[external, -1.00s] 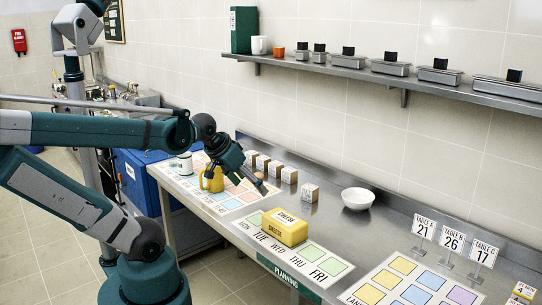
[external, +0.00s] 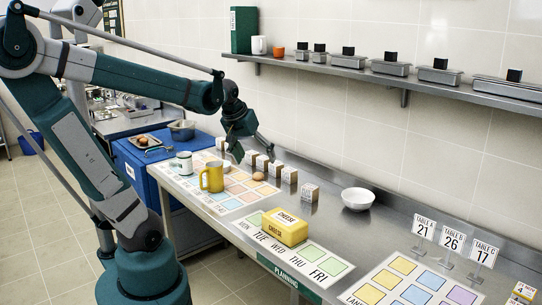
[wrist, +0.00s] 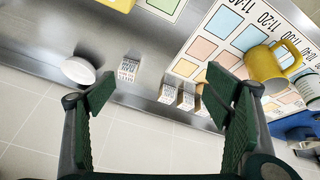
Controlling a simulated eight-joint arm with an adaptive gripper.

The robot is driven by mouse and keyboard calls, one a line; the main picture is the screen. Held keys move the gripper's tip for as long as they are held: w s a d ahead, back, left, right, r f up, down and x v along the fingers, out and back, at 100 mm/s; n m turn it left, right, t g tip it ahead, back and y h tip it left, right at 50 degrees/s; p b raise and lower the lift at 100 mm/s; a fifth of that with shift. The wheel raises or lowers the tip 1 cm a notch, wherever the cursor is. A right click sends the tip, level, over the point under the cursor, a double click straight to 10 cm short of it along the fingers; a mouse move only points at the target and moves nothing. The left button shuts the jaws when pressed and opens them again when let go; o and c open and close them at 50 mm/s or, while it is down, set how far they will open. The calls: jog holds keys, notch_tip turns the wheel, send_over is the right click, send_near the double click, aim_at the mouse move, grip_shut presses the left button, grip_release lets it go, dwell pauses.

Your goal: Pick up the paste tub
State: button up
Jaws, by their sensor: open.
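I cannot pick out the paste tub with certainty. A white container with a dark rim (external: 184,163) stands on the calendar mat's left end in the external view; I cannot tell if it is the tub. A white thing (wrist: 308,87) shows at the wrist view's right edge. My gripper (external: 254,152) is open and empty, above the row of labelled blocks by the wall. In the wrist view, the open fingers (wrist: 160,90) have nothing between them but blocks and counter below.
A yellow mug (external: 212,177) and a small brown round thing (external: 257,176) are on the mat (external: 232,203). Several labelled blocks (external: 289,175) line the wall side. A yellow cheese box (external: 284,228) and a white bowl (external: 358,199) lie right.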

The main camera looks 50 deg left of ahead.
jog(key=w+a+n+g+p, duration=0.1)
jog(key=w+a+n+p, duration=0.2)
jog(key=a, duration=0.4)
jog(key=w+a+f+n+g+p, duration=0.1)
jog(key=w+a+n, duration=0.1)
jog(key=w+a, duration=0.45)
jog(key=w+a+n+g+p, duration=0.1)
jog(key=w+a+n+p, duration=0.15)
jog(key=a, duration=0.55)
jog(key=a+f+n+p, duration=0.1)
jog(key=a+f+n, duration=0.1)
jog(key=a+f, duration=0.2)
jog(key=a+f+n+g+h+p, duration=0.1)
jog(key=a+f+n, duration=0.2)
jog(key=a, duration=0.8)
jog(key=w+a+f+n+h+p, duration=0.1)
jog(key=a+f+n+p, duration=0.1)
jog(key=a+f, duration=0.3)
jog(key=shift+w+a+f+n+g, duration=0.1)
jog(key=shift+a+n+g, duration=0.3)
jog(key=shift+a, duration=1.3)
jog(key=shift+a+f, duration=0.4)
jog(key=shift+a, duration=0.05)
jog(key=shift+d+f, duration=0.15)
jog(key=shift+f, duration=1.15)
